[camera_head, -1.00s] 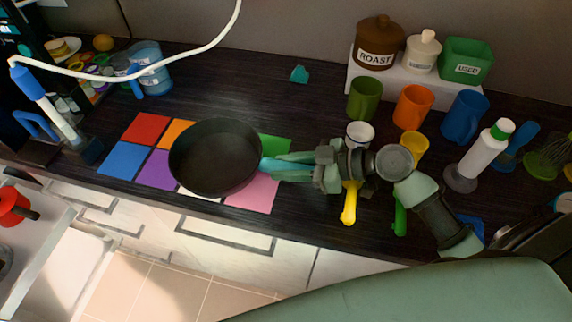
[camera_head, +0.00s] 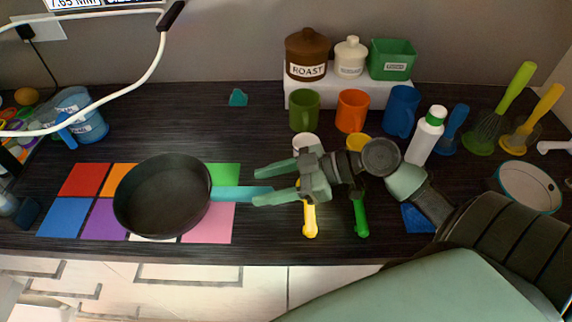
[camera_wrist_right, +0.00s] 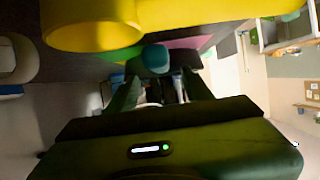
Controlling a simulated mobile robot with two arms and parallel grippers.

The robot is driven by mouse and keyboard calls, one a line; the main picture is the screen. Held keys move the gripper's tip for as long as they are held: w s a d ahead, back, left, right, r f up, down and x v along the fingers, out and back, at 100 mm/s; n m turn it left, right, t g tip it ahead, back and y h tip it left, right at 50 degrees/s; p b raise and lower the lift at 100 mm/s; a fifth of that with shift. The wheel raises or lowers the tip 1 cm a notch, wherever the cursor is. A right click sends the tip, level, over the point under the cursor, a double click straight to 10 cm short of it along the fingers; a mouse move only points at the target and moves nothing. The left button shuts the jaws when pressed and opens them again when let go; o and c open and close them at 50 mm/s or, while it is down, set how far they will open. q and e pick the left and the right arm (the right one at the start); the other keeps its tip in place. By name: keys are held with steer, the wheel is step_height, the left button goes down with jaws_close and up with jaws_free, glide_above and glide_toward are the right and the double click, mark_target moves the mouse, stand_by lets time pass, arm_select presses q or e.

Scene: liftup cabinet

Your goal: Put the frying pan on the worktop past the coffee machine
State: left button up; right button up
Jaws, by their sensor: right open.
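The dark frying pan (camera_head: 163,195) lies on the coloured squares on the dark worktop, its teal handle (camera_head: 235,193) pointing right. My right gripper (camera_head: 257,186) is open, its fingers on either side of the handle's end in the head view. In the right wrist view, the rounded teal handle end (camera_wrist_right: 156,58) shows just ahead, between the open fingers (camera_wrist_right: 160,82). Whether they touch it I cannot tell. I cannot make out the coffee machine for sure. My left gripper is not in view.
An orange mug (camera_head: 352,110), a green mug (camera_head: 304,109) and a blue mug (camera_head: 401,110) stand behind my right arm. A yellow-handled tool (camera_head: 310,220) and a green-handled one (camera_head: 361,216) lie near the front edge. The worktop behind the pan is mostly clear.

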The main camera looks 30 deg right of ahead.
steer(key=v, duration=0.4)
steer(key=shift+s+b, duration=0.1)
steer(key=shift+b, duration=0.2)
steer(key=shift+s+d+r, duration=0.25)
steer(key=shift+d, duration=0.15)
steer(key=shift+r, duration=0.1)
